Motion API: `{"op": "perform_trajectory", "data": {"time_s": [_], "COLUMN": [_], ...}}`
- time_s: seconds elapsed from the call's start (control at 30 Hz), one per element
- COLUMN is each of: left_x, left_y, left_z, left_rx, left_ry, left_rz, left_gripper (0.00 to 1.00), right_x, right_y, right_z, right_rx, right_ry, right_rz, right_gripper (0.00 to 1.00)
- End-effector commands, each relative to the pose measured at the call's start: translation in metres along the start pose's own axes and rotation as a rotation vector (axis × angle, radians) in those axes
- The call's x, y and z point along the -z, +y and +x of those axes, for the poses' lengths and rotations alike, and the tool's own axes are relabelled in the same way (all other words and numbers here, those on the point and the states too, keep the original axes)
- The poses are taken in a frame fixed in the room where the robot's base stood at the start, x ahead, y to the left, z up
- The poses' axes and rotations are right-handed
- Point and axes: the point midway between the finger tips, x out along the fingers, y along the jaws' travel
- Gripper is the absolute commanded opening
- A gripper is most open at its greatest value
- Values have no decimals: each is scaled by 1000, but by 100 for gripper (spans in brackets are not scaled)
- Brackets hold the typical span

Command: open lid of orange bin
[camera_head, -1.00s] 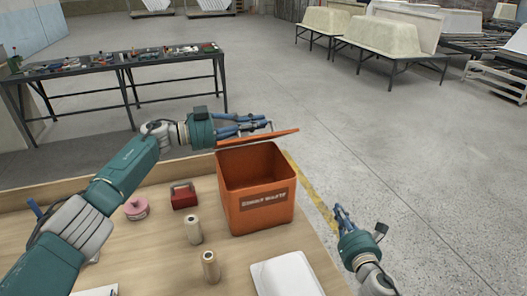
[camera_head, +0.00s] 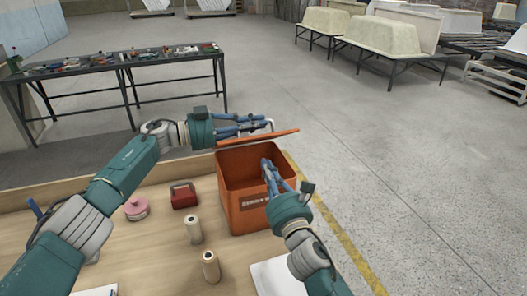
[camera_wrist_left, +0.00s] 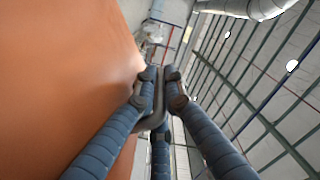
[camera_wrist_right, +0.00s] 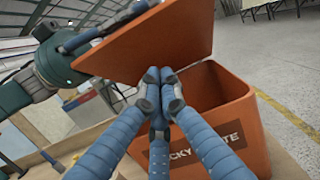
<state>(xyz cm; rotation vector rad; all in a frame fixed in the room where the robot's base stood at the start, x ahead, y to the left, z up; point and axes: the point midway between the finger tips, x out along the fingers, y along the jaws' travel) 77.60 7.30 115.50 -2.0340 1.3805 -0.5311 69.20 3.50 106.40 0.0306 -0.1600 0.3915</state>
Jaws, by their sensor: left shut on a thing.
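The orange bin (camera_head: 240,212) stands near the table's right edge with its mouth uncovered. Its lid (camera_head: 258,138) is raised along the far side and tilted; it also shows in the right wrist view (camera_wrist_right: 150,48). My left gripper (camera_head: 262,122) is shut on the lid's handle (camera_wrist_left: 152,122), beside the lid's orange face (camera_wrist_left: 70,70). My right gripper (camera_head: 267,162) appears over the bin's mouth in the head view. Its fingertips are together and empty in the right wrist view (camera_wrist_right: 160,76), in front of the lid; whether they touch it cannot be told.
A red box (camera_head: 184,195), a pink round object (camera_head: 137,208) and two tan cylinders (camera_head: 194,230) sit left of the bin. A white object (camera_head: 268,278) lies in front, partly hidden by my right arm. Open floor lies right of the table.

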Motion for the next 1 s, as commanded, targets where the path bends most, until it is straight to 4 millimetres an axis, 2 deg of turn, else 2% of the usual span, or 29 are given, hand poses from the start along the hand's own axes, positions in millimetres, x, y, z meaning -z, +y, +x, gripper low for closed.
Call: {"op": "perform_trajectory", "data": {"time_s": [0.07,0.13,0.3,0.77,1.0], "left_x": [-2,-2,-2,-2,-2], "left_y": [-1,-1,-1,-1,0], "left_z": [-2,-2,-2,-2,-2], "left_rx": [2,3,3,3,2], "left_ry": [-6,-6,-7,-7,-6], "left_rz": [-1,-1,0,-1,-1], "left_gripper": [0,0,0,0,0], "right_x": [-1,-12,-24,-28,-40], "right_y": [1,0,0,0,0], "right_z": [17,24,36,40,49], "right_rx": [-1,-1,-1,0,-1], "right_ry": [-1,-4,-1,1,-2], "right_rz": [4,-1,1,1,-1], "right_gripper": [0,0,0,0,0]}}
